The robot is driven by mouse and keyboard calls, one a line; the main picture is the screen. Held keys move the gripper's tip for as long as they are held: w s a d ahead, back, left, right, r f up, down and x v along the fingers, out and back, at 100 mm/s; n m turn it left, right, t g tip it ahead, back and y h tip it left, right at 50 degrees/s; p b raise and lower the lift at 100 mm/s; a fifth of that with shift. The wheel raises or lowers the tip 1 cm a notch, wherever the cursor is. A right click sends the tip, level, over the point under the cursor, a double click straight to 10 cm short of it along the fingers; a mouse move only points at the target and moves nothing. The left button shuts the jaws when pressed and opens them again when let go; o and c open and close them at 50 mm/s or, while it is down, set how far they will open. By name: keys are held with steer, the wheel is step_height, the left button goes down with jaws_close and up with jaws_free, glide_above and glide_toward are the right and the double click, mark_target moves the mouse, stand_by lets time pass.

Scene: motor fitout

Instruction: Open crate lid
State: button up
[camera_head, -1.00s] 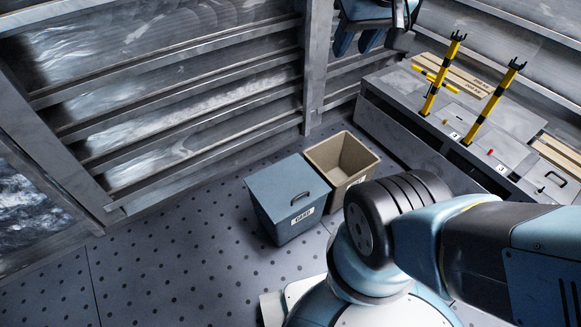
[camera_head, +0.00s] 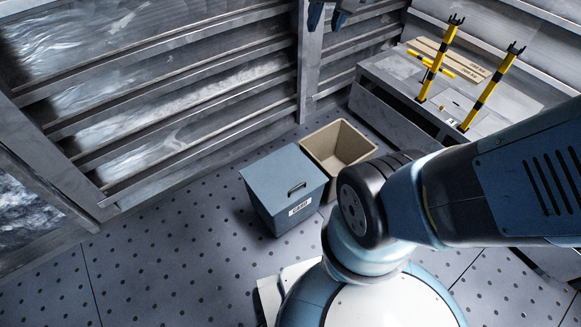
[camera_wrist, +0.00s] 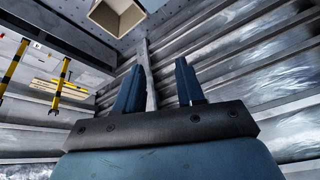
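A blue-grey crate (camera_head: 291,215) with a white label stands on the floor in the head view. Its flat lid (camera_head: 272,172) lies shut on top, with a dark handle (camera_head: 297,188) near the front right edge. My gripper (camera_wrist: 158,65) is open and empty in the wrist view, with its two blue fingers well apart. In the head view only the fingertips (camera_head: 328,14) show at the top edge, far from the lid and touching nothing I can see.
An open tan bin (camera_head: 338,148) stands right beside the crate and also shows in the wrist view (camera_wrist: 117,17). A grey bench (camera_head: 390,105) with two yellow-black posts (camera_head: 437,62) stands at the right. Slatted metal walls (camera_head: 170,90) close off the back. The floor left of the crate is clear.

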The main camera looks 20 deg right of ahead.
steer(key=w+f+m+g, duration=0.2)
steer(key=w+f+m, duration=0.1)
steer(key=w+f, duration=0.8)
steer(key=m+g, duration=0.5)
steer(key=m, duration=0.5)
glide_above(296, 183)
steer(key=s+a, duration=0.2)
steer(key=w+f+x, duration=0.1)
steer(key=w+x, duration=0.2)
steer(key=x, duration=1.4)
steer(key=w+x, duration=0.4)
steer(key=x, duration=1.2)
steer(key=w+f+x, duration=0.1)
steer(key=w+x, duration=0.2)
steer(key=x, duration=1.4)
steer(key=shift+h, duration=0.3)
steer(key=x, duration=0.8)
steer(key=w+x, duration=0.1)
steer(key=x, duration=0.3)
steer(key=shift+w+f, duration=0.1)
steer(key=shift+f, duration=0.1)
jaws_close()
